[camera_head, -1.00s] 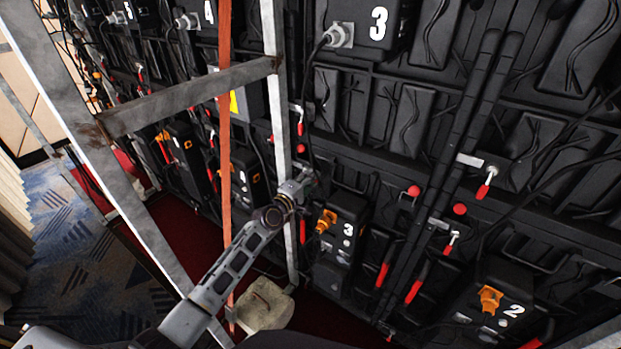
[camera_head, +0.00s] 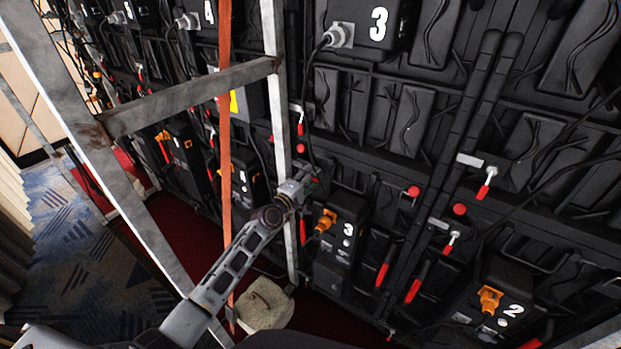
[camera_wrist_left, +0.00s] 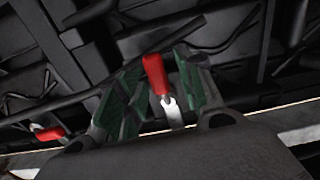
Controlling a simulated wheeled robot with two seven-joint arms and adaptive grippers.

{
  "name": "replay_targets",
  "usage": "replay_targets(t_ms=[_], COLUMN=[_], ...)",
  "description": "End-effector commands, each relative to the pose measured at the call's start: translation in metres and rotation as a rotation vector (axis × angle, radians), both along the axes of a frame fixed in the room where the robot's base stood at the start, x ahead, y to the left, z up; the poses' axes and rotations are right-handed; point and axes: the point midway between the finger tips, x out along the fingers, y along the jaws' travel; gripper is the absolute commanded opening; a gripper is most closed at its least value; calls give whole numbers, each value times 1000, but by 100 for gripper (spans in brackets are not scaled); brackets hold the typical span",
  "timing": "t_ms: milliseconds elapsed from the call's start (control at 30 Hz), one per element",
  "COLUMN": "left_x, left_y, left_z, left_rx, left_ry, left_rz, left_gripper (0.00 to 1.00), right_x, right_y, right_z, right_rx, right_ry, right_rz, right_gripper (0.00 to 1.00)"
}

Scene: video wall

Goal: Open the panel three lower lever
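In the left wrist view, a lever with a red handle (camera_wrist_left: 155,75) and a bright metal shank (camera_wrist_left: 173,112) stands between the two green-padded fingers of my left gripper (camera_wrist_left: 150,92). The fingers are apart, with a visible gap on the handle's left; the right pad is closer to it. In the head view, my left gripper (camera_head: 308,178) is up against the wall beside the lower box marked 3 (camera_head: 343,235). The lever at its tip is hidden there. My right gripper is not in view.
A metal scaffold post (camera_head: 279,120) and an orange strap (camera_head: 225,150) stand close to my left arm. Another red-handled lever (camera_head: 300,125) is above the gripper. A second red handle (camera_wrist_left: 48,133) shows left in the wrist view. Cables hang along the wall. A stone-like block (camera_head: 265,305) is below.

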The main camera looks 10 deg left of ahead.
Motion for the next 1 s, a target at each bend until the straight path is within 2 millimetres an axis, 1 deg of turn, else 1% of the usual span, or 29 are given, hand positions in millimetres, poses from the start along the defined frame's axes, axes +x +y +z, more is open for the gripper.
replay_targets(t_ms=[67,367,567,1000], left_x=[0,-8,-22,-57], left_y=[0,3,8,21], left_z=[0,-1,-1,-1], left_rx=[1,1,1,1], left_ry=[0,0,1,1], left_rz=[0,0,0,0], left_gripper=[37,37,37,37], right_x=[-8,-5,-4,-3], right_y=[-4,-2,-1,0], right_z=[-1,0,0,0], right_rx=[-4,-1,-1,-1], right_ry=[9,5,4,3], right_rz=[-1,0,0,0], right_gripper=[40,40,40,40])
